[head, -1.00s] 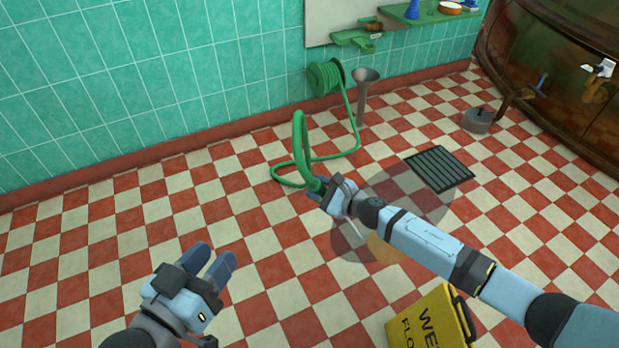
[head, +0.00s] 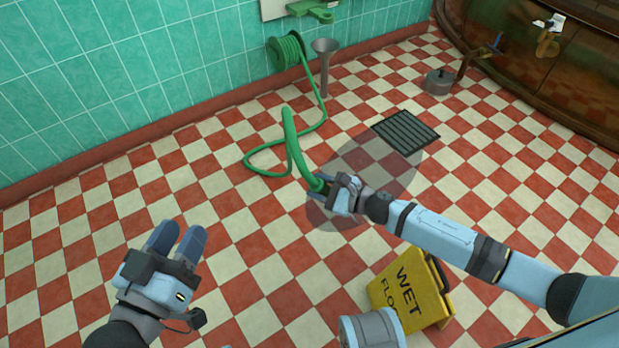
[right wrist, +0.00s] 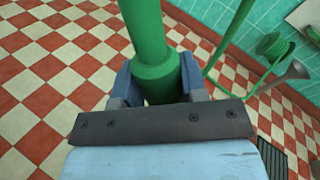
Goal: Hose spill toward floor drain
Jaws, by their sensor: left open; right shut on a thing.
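A green hose (head: 291,137) runs from a wall reel (head: 286,52) down to the floor, then arches up to my right gripper (head: 322,186). My right gripper is shut on the hose's thick end, which also shows between the fingers in the right wrist view (right wrist: 154,75). A dark translucent spill (head: 370,167) lies on the checkered floor, under and beyond my right gripper. The dark slatted floor drain (head: 405,131) touches or nearly touches the spill's far edge. My left gripper (head: 178,240) is open and empty above the floor at lower left.
A yellow wet-floor sign (head: 412,290) stands below my right forearm. A grey funnel-topped pipe (head: 324,70) stands by the wall near the reel. A round grey pot-like object (head: 439,82) sits before the large copper vessel (head: 560,75). Floor at left is clear.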

